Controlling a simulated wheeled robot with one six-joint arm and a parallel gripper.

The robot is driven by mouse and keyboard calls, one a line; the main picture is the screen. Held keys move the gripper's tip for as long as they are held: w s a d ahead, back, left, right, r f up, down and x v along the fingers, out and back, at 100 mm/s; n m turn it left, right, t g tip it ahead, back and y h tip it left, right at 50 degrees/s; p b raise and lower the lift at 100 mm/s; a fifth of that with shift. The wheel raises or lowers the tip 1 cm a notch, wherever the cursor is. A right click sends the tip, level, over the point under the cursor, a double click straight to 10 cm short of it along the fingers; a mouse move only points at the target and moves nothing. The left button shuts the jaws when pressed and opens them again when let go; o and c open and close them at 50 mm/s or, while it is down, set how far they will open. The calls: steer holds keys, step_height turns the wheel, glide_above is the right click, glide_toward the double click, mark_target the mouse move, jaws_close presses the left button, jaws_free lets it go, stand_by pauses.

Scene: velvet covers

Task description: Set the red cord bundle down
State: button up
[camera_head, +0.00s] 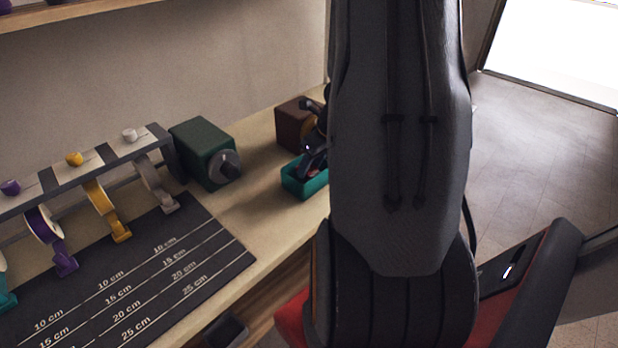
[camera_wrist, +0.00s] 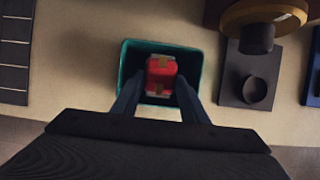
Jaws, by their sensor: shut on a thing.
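The red cord bundle (camera_wrist: 160,67) with tan bands shows in the wrist view between the two fingers of my gripper (camera_wrist: 160,82), which is shut on it. The bundle is over or inside a teal open box (camera_wrist: 126,62); I cannot tell whether it touches the bottom. In the head view the teal box (camera_head: 299,188) stands on the bench, with my gripper (camera_head: 314,160) at its opening. My arm hides much of that area, and the bundle is hard to make out there.
A green box-shaped device (camera_head: 203,150) with a round grey front stands left of the teal box. A brown block (camera_head: 293,122) is behind it. A dark measuring mat (camera_head: 175,275) and a rack of ribbon spools (camera_head: 100,170) lie further left. A dark tray (camera_wrist: 248,75) sits right in the wrist view.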

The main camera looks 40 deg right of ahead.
mark_target(314, 171)
steer(key=shift+f+b, duration=0.7)
steer(key=shift+f, duration=1.15)
steer(key=shift+f+b, duration=0.2)
steer(key=shift+b, duration=0.1)
steer(key=o, duration=1.1)
steer(key=shift+s+r+p, duration=0.1)
steer(key=shift+r+p, duration=0.35)
steer(key=shift+r, duration=0.15)
steer(key=p+v, duration=0.3)
steer(key=v, duration=0.8)
